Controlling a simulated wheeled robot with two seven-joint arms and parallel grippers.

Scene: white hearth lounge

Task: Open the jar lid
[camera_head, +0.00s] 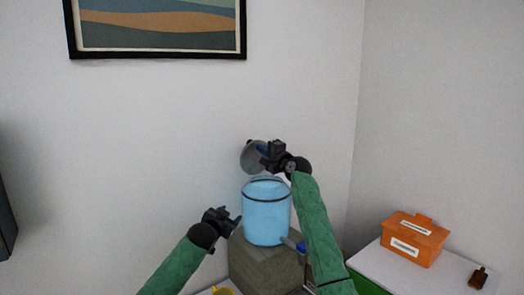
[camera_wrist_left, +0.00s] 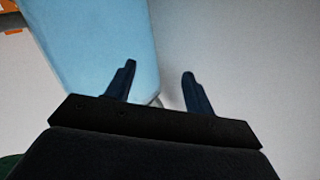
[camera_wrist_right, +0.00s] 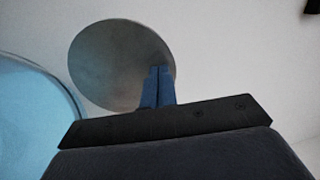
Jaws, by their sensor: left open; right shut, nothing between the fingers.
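The light-blue jar (camera_head: 266,215) stands upright, with a dark ring near its top. The round grey lid (camera_head: 249,158) is tipped up almost on edge above and behind the jar's mouth; its face also shows in the right wrist view (camera_wrist_right: 110,55). My right gripper (camera_head: 265,152) is shut and empty, its fingertips in front of the lid's edge; I cannot tell if they touch it. My left gripper (camera_head: 237,222) is open, low at the jar's left side. In the left wrist view one finger overlaps the jar wall (camera_wrist_left: 100,40); contact is unclear.
The jar stands on a grey-brown block (camera_head: 262,262). A small blue item (camera_head: 301,247) is beside my right arm, and a yellow item (camera_head: 224,290) shows at the bottom edge. An orange box (camera_head: 412,240) and a brown item (camera_head: 479,278) sit on the right-hand surface. Walls stand close behind.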

